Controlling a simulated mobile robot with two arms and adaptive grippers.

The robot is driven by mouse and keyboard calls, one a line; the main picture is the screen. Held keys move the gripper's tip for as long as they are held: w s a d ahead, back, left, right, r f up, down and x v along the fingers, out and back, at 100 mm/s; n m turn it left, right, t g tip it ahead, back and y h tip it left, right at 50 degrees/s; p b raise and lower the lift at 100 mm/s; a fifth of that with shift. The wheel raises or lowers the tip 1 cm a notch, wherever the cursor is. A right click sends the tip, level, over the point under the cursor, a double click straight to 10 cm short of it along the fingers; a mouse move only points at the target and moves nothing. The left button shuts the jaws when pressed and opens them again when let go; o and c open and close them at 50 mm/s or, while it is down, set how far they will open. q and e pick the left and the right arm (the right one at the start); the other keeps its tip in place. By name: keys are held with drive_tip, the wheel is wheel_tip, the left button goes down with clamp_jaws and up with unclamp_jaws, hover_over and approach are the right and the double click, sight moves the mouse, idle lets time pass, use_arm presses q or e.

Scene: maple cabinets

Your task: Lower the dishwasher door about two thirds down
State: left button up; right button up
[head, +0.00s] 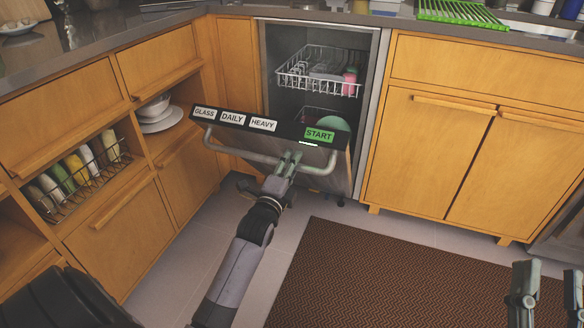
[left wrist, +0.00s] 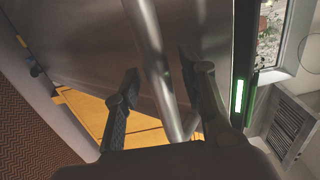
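The dishwasher door (head: 325,166) is partly open, leaning out from the top of its opening, with a dark control strip (head: 285,127) along its upper edge. A metal bar handle (head: 315,171) runs across its front; it also shows in the left wrist view (left wrist: 157,60). My left gripper (head: 291,158) is at the handle, near its middle. In the left wrist view its fingers (left wrist: 160,85) stand apart, with the bar between them and a gap at the left finger. My right gripper (head: 548,285) is open and empty at the lower right, far from the door.
The upper rack (head: 318,72) inside the dishwasher holds a pink cup (head: 349,82). Wooden cabinets (head: 470,150) flank the opening. A wire basket of bottles (head: 78,175) sits in the left shelf. A brown mat (head: 390,275) lies on the floor before the door; the floor is otherwise clear.

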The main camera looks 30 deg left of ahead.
use_arm(q)
drive_tip(key=shift+w, duration=0.15)
drive_tip(key=shift+c, duration=0.6)
clamp_jaws()
drive_tip(key=shift+f, duration=0.1)
